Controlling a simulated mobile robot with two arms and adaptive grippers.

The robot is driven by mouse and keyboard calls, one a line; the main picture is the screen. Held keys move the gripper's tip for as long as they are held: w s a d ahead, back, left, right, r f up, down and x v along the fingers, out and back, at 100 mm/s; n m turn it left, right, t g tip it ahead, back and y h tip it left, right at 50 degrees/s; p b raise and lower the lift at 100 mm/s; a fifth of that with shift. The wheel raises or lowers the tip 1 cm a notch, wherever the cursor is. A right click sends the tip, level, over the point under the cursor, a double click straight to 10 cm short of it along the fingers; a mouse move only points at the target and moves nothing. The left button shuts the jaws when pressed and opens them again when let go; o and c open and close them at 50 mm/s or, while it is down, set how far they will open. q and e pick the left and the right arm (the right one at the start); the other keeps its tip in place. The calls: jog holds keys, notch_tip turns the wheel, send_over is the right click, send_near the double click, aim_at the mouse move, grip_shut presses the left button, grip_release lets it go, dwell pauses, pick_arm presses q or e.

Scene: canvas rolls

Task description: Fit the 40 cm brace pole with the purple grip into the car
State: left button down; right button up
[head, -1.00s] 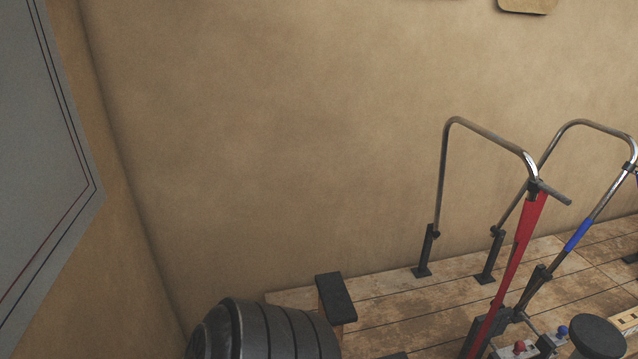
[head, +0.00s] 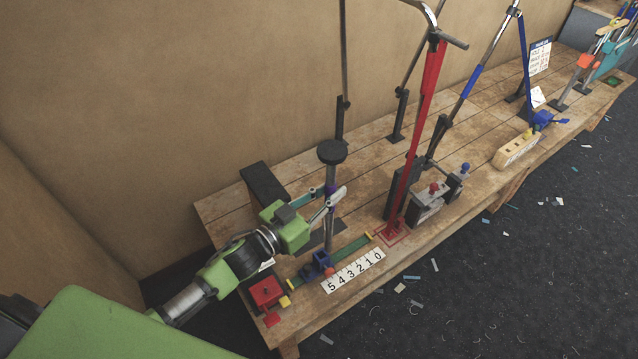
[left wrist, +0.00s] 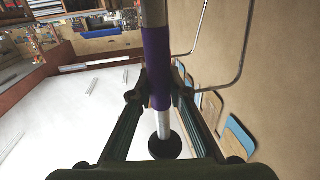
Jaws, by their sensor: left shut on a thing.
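My left gripper (head: 333,196) is shut around the purple grip (head: 331,191) of an upright metal pole with a black disc (head: 332,152) on its top. In the left wrist view the purple grip (left wrist: 157,70) sits between the fingers (left wrist: 157,98), with the disc (left wrist: 165,146) beyond. The pole's lower part stands over the bench, close to a small blue carriage (head: 317,263) on a green rail, which may be the car. I cannot tell whether the pole's foot touches the carriage. My right gripper is not in view.
A white number scale (head: 353,270) lies in front of the rail, and a red block (head: 266,291) is at its left end. A tall red lever (head: 419,130) and a grey box with knobs (head: 432,199) stand to the right. A dark-topped block (head: 264,184) is behind my arm.

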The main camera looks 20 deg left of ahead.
pick_arm(q)
jog(key=shift+w+a+f+h, duration=0.15)
jog(key=shift+w+a+f, duration=0.15)
jog(key=shift+w+a, duration=0.35)
jog(key=shift+w+a+f+h, duration=0.15)
jog(key=shift+w+a+f, duration=0.1)
jog(key=shift+w+a, duration=0.3)
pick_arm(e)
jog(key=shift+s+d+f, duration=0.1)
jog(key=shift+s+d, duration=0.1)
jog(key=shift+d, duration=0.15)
pick_arm(q)
jog(key=shift+s, duration=0.1)
jog(key=shift+a+f+b, duration=0.1)
jog(key=shift+f+b, duration=2)
jog(key=shift+f, duration=0.85)
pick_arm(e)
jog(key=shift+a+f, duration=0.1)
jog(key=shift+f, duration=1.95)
pick_arm(q)
jog(key=shift+s, duration=0.1)
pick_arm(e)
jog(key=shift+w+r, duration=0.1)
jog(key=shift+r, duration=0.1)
pick_arm(q)
jog(key=shift+p, duration=0.4)
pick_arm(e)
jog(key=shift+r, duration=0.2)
